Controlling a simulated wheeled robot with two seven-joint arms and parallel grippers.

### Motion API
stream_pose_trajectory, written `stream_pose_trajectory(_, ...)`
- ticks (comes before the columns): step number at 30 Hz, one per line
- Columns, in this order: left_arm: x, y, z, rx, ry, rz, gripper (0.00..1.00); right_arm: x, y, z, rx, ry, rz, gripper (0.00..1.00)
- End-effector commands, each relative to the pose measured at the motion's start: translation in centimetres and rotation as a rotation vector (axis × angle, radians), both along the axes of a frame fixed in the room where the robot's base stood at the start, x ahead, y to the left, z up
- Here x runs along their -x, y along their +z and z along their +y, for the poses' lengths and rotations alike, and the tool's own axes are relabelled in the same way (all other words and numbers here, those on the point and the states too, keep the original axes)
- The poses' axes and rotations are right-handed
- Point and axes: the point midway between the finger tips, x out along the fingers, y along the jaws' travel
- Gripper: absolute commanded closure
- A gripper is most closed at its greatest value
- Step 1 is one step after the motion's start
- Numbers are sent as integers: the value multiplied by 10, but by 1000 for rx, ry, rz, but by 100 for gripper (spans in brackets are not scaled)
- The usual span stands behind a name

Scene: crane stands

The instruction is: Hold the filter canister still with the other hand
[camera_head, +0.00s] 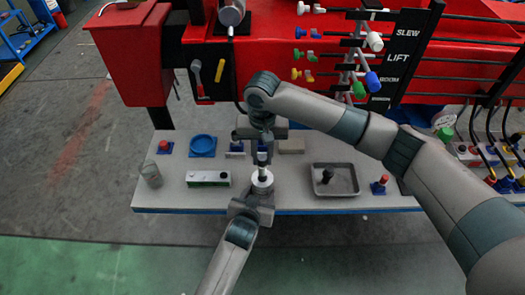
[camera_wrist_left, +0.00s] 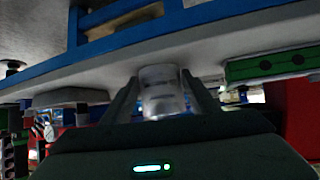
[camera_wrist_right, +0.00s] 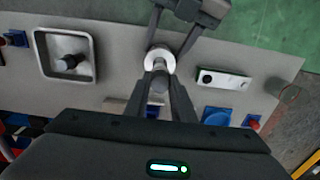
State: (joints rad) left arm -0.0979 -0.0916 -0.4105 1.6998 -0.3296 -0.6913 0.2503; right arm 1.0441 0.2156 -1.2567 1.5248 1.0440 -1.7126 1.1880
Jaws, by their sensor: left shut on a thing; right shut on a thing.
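The filter canister (camera_head: 262,181) is a pale, round piece near the table's front edge. It looks clear-walled in the left wrist view (camera_wrist_left: 161,92) and like a white ring in the right wrist view (camera_wrist_right: 160,55). My left gripper (camera_head: 258,190) comes from the front and is shut on it, one finger on each side. My right gripper (camera_head: 262,150) is above it, pointing down, shut on a grey, narrow cylindrical piece (camera_wrist_right: 159,80). This piece lines up over the canister's middle; whether it touches the canister is hard to tell.
On the table (camera_head: 290,190), a grey tray (camera_head: 352,187) holding a dark knob-like part stands to the right. A green-and-white level-like block (camera_head: 208,179), a blue round dish (camera_head: 203,145) and a clear cup (camera_head: 151,175) are to the left. The red crane body stands behind.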

Motion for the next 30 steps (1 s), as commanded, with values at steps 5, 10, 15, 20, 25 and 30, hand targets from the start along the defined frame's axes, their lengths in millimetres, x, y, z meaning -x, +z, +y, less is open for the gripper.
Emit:
stream_pose_trajectory(5, 0, 0, 0, 0, 0, 0, 76, 0, -10, 0, 1, -1, 1, 100)
stream_pose_trajectory(10, 0, 0, 0, 0, 0, 0, 76, 0, -13, 0, 0, 0, 1, 100)
stream_pose_trajectory(15, 0, 0, 0, 0, 0, -1, 76, 0, -14, 0, 0, 0, 0, 100)
stream_pose_trajectory(20, 0, 0, 0, 0, 0, -1, 76, 0, -14, 0, 0, 0, 0, 100)
stream_pose_trajectory(25, 0, 0, 0, 0, 0, -1, 76, 0, -14, 0, 0, 0, 0, 100)
stream_pose_trajectory(30, 0, 0, 0, 0, 0, -1, 76, 0, -15, 0, 0, 0, 0, 100)
